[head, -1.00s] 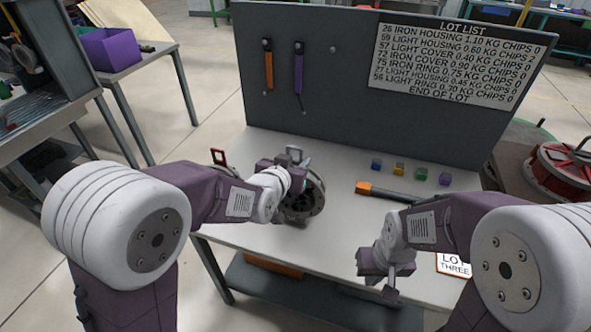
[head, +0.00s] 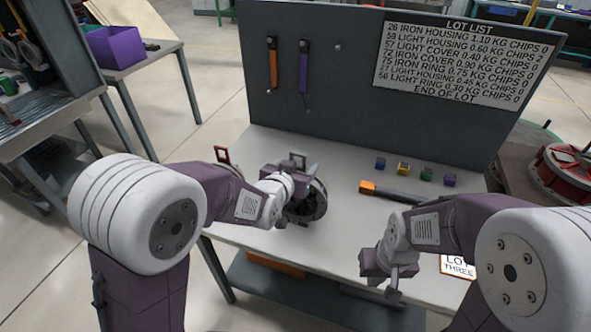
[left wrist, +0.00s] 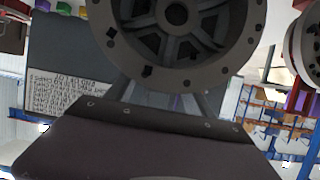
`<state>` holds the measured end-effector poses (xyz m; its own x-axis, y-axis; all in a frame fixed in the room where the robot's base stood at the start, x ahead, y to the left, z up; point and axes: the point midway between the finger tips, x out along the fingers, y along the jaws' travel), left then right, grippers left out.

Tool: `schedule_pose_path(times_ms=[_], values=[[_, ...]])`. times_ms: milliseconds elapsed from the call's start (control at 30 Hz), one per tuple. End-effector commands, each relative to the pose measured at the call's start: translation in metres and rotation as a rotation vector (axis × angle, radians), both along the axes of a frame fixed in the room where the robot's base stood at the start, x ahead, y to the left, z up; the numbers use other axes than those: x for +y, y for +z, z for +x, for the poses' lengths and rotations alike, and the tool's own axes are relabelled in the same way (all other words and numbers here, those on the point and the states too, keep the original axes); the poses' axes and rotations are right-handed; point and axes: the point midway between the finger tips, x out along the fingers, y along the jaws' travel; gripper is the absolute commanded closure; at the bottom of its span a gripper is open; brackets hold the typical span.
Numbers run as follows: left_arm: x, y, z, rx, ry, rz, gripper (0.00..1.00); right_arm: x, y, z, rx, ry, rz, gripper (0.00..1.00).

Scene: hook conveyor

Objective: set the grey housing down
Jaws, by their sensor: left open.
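The grey housing (head: 308,208), a dark round part with a spoked, bolt-holed flange, is at the left half of the workbench, apparently on its top. The contact below it is hard to see. My left gripper (head: 290,178) is at its upper left side, open, and covers part of it. In the left wrist view the housing's flange (left wrist: 178,75) fills the top middle, just beyond my gripper's body; the fingertips are mostly hidden. My right gripper (head: 388,281) hangs over the front right of the bench, away from the housing; its jaw opening is unclear.
The workbench (head: 345,240) is clear between the grippers. An orange-ended tool (head: 392,192) and several small coloured cubes (head: 403,170) lie toward the back. A dark panel with a lot list (head: 460,60) rises behind. A LOT THREE card (head: 458,266) lies at front right.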

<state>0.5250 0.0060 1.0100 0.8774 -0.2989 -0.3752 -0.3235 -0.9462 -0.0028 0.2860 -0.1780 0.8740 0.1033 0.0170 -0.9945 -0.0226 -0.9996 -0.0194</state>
Motion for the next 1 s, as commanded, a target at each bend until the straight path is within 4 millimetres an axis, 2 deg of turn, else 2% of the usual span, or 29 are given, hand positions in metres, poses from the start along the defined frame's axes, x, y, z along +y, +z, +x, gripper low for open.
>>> schedule_pose_path(times_ms=[167, 333, 500, 600, 700, 1000], values=[[0.007, 0.011, -0.021, -0.002, 0.0, -0.002, 0.38, 0.0, 0.002, 0.0, 0.0, 0.0, 0.0, 1.0], [0.018, 0.025, -0.052, -0.003, -0.001, -0.001, 0.38, 0.0, 0.004, 0.0, 0.0, 0.0, 0.0, 1.0], [0.027, 0.035, -0.081, -0.005, -0.001, -0.003, 0.38, 0.0, -0.005, 0.0, 0.0, 0.0, 0.0, 1.0], [0.032, 0.037, -0.09, -0.008, 0.006, 0.0, 0.38, 0.0, -0.019, 0.0, 0.0, 0.0, 0.0, 1.0], [0.035, 0.041, -0.098, -0.005, 0.006, 0.001, 0.38, 0.0, -0.025, 0.0, 0.0, 0.0, 0.0, 1.0], [0.036, 0.046, -0.106, 0.0, 0.0, 0.0, 0.38, 0.0, -0.027, 0.0, 0.0, 0.0, 0.0, 1.0]])
